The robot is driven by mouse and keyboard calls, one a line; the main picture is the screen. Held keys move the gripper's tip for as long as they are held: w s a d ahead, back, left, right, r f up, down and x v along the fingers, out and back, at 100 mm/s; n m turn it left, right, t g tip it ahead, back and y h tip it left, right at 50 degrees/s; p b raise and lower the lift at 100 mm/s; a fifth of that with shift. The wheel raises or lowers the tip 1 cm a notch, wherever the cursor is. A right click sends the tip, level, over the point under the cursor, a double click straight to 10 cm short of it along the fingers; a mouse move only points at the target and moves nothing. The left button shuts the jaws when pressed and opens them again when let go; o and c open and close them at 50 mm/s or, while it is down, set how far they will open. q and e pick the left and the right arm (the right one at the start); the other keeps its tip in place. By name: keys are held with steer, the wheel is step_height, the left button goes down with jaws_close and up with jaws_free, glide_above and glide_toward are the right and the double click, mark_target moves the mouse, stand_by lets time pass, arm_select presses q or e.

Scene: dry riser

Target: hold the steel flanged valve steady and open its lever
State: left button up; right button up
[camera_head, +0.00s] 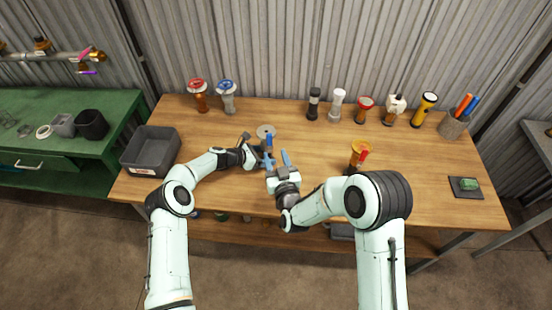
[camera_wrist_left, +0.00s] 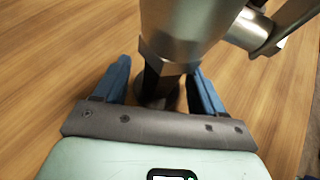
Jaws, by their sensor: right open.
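The steel flanged valve stands on the wooden bench. In the head view its round grey flange (camera_head: 265,131) shows just behind my grippers, and most of its body is hidden. In the left wrist view its steel body (camera_wrist_left: 185,25) is large and near, with a side stem and the metal lever (camera_wrist_left: 293,20) at upper right. My right gripper (camera_head: 278,160) is open and empty, in front of the valve; lever contact is not visible.
A grey bin (camera_head: 151,128) stands at the bench's left end. A red-wheeled valve (camera_head: 199,94) and a blue-wheeled valve (camera_head: 227,96) stand behind.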

arm_select(q)
steer(key=v, duration=1.1)
steer(key=shift+s+a+r, duration=0.2)
steer(key=shift+a, duration=0.1)
steer(key=shift+s, duration=0.1)
